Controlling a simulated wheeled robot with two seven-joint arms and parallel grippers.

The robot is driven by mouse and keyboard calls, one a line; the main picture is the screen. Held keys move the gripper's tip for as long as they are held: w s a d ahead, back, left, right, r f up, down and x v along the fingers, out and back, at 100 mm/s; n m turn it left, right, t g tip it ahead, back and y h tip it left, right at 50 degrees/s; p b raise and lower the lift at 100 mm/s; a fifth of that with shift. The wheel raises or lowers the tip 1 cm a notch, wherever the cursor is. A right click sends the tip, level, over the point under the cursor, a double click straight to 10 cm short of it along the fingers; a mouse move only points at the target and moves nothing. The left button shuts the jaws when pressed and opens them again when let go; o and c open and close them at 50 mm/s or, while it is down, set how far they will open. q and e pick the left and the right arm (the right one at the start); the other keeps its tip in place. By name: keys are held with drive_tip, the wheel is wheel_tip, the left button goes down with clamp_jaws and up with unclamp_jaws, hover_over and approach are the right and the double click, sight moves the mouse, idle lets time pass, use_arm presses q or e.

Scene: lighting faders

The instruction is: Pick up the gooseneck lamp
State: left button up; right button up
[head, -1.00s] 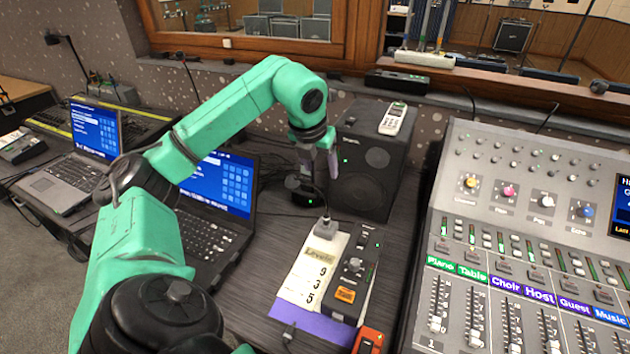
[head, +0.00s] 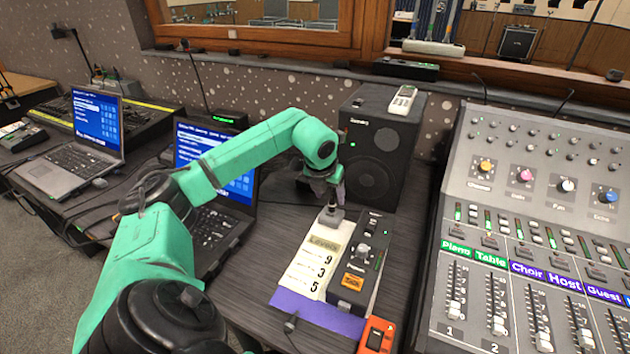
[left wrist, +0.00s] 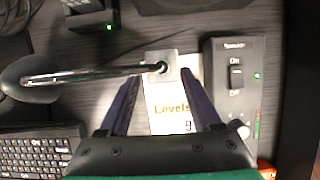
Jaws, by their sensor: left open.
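The gooseneck lamp shows in the left wrist view, with its dark oval head (left wrist: 28,80) at the left and a thin shiny neck running right to a small grey base. In the head view its base (head: 330,219) sits at the top of the Levels sheet, and most of the lamp is hidden behind my gripper. My left gripper (head: 328,194) is pointed down over the lamp. In the left wrist view its fingers (left wrist: 158,78) are apart, one on each side of the base end of the neck. I cannot tell whether they touch it.
A control box (head: 356,272) stands just right of the Levels sheet (head: 312,268). A black speaker (head: 376,150) with a white handset on top is behind. A laptop (head: 215,215) is to the left, a large mixing desk (head: 520,250) to the right. An orange device (head: 376,337) lies in front.

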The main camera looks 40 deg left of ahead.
sight(332, 200)
use_arm(q)
drive_tip(key=p+x, duration=0.1)
drive_tip(key=x, duration=0.3)
drive_tip(key=shift+w+f, duration=0.1)
drive_tip(key=shift+w, duration=0.1)
drive_tip(key=shift+w+f, duration=0.15)
drive_tip(key=shift+f, duration=0.15)
drive_tip(key=shift+r, duration=0.1)
clamp_jaws()
drive_tip(key=shift+r, duration=0.1)
wheel_tip(332, 200, up, 23)
drive_tip(key=p, duration=0.4)
